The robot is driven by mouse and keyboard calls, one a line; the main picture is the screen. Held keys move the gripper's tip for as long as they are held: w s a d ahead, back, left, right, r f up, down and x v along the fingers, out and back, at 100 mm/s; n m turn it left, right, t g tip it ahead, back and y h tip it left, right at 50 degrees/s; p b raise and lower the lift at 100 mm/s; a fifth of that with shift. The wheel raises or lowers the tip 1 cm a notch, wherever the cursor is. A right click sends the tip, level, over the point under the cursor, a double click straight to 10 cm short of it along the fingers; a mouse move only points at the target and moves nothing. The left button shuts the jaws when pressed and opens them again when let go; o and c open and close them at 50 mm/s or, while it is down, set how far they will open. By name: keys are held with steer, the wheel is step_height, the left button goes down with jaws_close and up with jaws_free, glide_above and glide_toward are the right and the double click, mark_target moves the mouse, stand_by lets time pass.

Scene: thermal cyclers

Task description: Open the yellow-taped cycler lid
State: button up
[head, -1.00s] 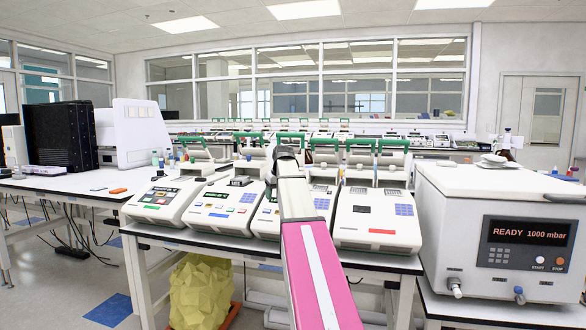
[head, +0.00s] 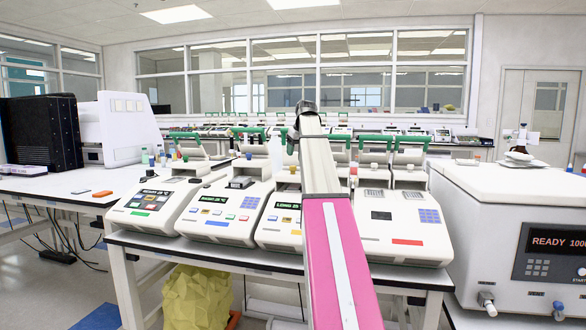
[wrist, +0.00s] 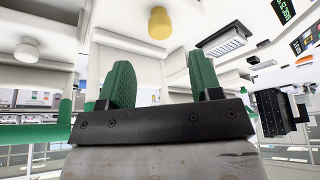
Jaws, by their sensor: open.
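A row of white thermal cyclers stands on the bench, their green-topped lids at the back. In the wrist view a yellow knob (wrist: 160,23) on a white cycler part shows beyond my gripper (wrist: 162,85), roughly between the fingers in the picture and apart from them. My gripper is open and empty, with green finger pads. In the head view a small yellow knob (head: 292,169) shows on the cycler just left of my arm; I cannot tell if it is the same one. My pink and white arm hides part of this row and my gripper there.
A white READY-display machine (head: 520,220) stands close on the right. A black box (head: 40,132) and a white instrument (head: 120,128) stand on the left bench. A white knob (wrist: 27,51) shows left of my gripper in the wrist view. Blue floor tiles lie lower left.

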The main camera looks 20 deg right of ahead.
mark_target(293, 166)
steer(key=x, duration=0.8)
steer(key=shift+a+f, duration=0.1)
steer(key=shift+f, duration=0.15)
steer(key=shift+c, duration=0.3)
jaws_close()
steer(key=shift+w, duration=0.1)
